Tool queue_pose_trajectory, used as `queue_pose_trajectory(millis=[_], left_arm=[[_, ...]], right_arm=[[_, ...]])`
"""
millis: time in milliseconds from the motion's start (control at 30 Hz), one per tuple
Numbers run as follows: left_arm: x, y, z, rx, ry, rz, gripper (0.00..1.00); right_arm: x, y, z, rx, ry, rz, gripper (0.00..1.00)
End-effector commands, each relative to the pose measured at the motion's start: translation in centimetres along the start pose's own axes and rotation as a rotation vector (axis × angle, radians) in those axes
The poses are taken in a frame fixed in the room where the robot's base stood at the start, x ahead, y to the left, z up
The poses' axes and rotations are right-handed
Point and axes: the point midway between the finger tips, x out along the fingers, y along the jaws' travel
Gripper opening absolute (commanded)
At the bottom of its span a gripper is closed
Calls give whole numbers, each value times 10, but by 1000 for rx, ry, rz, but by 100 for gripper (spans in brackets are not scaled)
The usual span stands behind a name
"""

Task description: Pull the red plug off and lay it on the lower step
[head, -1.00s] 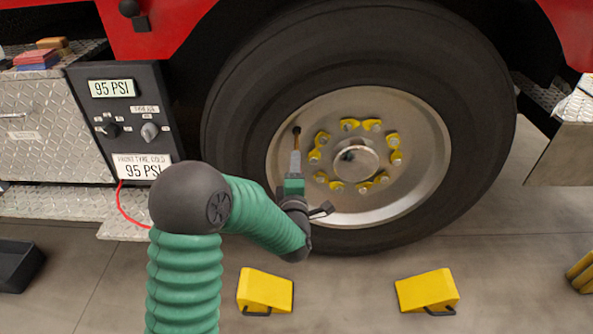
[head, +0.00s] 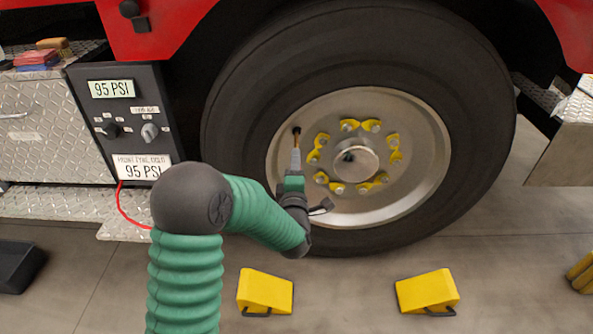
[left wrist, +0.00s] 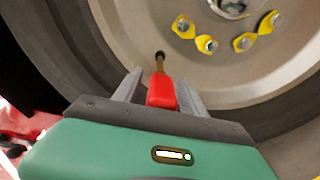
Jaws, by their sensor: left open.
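The red plug (left wrist: 161,93) sits on the end of a brass valve stem (left wrist: 160,63) that comes out of a dark hole in the wheel. My left gripper (left wrist: 160,85) is open, with one finger on each side of the plug; I cannot tell whether either finger touches it. In the head view my left gripper (head: 295,162) is at the left part of the rim, and it hides the plug. The brass stem (head: 297,141) shows just above its fingertips. The lower step (head: 55,203) is a tread-plate ledge at the left, below the gauge panel, and its visible part is bare. My right gripper is out of view.
The gauge panel (head: 120,120) reads 95 PSI, and a red hose (head: 121,205) hangs from it past the lower step. Two yellow wheel chocks (head: 265,290) (head: 427,290) stand on the floor. A red and blue stack (head: 37,60) lies on the upper ledge.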

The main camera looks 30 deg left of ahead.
Motion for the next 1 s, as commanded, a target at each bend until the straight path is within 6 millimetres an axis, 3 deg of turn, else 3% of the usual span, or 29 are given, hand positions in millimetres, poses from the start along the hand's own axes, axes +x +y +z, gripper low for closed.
queue_pose_trajectory(millis=[533,900,1000], left_arm=[[0,0,0,0,0,0,48],[0,0,0,0,0,0,0],[0,0,0,0,0,0,0]], right_arm=[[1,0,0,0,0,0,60],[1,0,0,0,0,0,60],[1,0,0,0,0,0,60]])
